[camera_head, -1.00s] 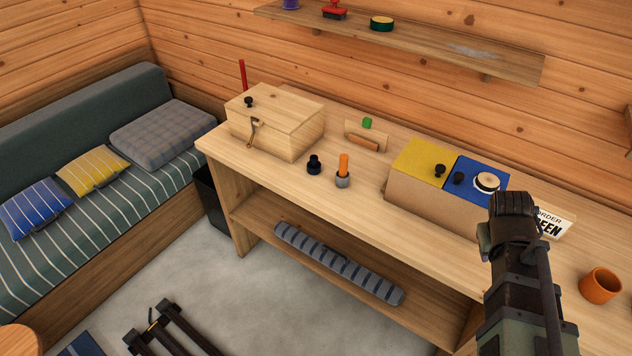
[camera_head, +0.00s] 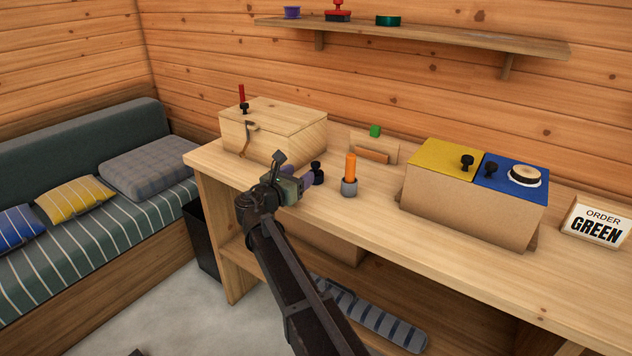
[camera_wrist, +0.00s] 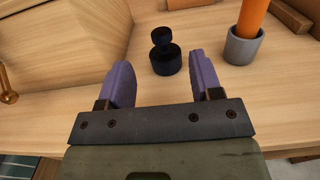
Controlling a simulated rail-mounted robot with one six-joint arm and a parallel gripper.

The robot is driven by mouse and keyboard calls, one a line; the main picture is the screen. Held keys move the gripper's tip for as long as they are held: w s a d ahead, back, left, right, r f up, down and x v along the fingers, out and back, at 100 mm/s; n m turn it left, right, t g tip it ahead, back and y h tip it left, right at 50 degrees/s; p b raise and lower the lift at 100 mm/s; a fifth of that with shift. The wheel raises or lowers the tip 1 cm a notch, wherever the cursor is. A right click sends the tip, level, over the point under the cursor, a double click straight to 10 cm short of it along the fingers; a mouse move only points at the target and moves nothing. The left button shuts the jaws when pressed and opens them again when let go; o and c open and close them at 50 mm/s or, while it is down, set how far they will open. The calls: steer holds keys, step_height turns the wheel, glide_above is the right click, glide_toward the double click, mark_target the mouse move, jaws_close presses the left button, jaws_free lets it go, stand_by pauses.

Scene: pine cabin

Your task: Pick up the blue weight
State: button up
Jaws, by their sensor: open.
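The weight (camera_head: 317,172) is small, very dark navy to black, with a knob on a round base. It stands upright on the workbench between the lidded wooden box and the orange stick. In the wrist view the weight (camera_wrist: 165,60) stands just beyond and between the fingertips, nearer the right finger. My gripper (camera_head: 300,176) is low over the bench at its front edge, and its purple fingers (camera_wrist: 160,74) are apart with nothing held. In the head view my gripper partly covers the near side of the weight.
Close right of the weight is an orange stick (camera_head: 350,168) in a grey cup (camera_head: 349,188). The wooden box (camera_head: 262,142) stands behind left. A box with yellow (camera_head: 440,157) and blue (camera_head: 505,178) lids is farther right, then an ORDER GREEN sign (camera_head: 596,226). Bare benchtop lies between.

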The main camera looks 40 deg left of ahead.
mark_target(315, 165)
steer(key=w, duration=1)
steer(key=shift+a, duration=0.25)
jaws_close()
